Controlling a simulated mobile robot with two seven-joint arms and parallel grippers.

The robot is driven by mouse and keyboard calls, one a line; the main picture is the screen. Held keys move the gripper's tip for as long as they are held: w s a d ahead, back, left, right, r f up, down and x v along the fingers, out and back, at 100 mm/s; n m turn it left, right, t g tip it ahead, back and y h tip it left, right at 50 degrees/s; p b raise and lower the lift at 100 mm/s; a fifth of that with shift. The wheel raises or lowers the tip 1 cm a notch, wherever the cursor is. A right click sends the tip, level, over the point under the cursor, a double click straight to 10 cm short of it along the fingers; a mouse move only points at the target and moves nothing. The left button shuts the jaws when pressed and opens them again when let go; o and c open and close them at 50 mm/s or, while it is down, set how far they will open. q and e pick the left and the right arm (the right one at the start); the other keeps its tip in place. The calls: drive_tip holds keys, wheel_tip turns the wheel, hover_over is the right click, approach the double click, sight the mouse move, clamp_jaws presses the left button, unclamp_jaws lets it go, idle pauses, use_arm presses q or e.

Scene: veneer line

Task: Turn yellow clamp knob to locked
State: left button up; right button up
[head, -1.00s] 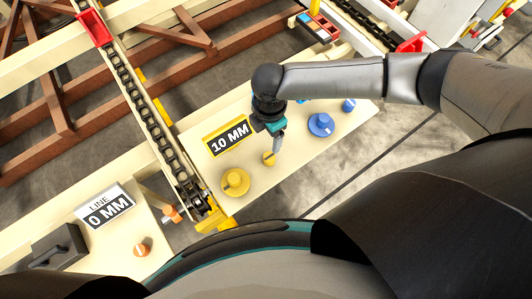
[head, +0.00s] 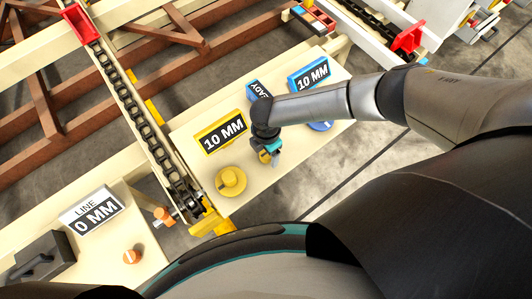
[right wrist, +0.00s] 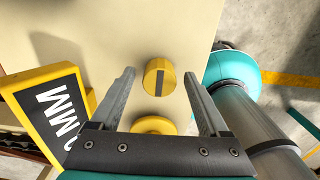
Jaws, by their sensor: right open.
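The small yellow knob (right wrist: 158,77) with a dark bar across its face stands on the cream board, seen in the right wrist view. My right gripper (right wrist: 161,80) is open, with one finger on each side of this knob; contact cannot be told. In the head view the right gripper (head: 273,158) mostly covers the small knob. A larger yellow dial (head: 231,181) sits beside it to the left, and also shows partly hidden behind the gripper's palm in the wrist view (right wrist: 155,125). My left gripper is not in view.
A yellow-framed "10 MM" display (head: 220,135) stands just behind the knobs. A blue "10 MM" display (head: 309,74) and a blue dial (head: 321,126), partly covered by my arm, lie farther right. A chain conveyor (head: 140,117) runs along the board's left side.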

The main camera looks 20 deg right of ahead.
drive_tip(key=shift+f, duration=0.3)
clamp_jaws()
idle(0.6)
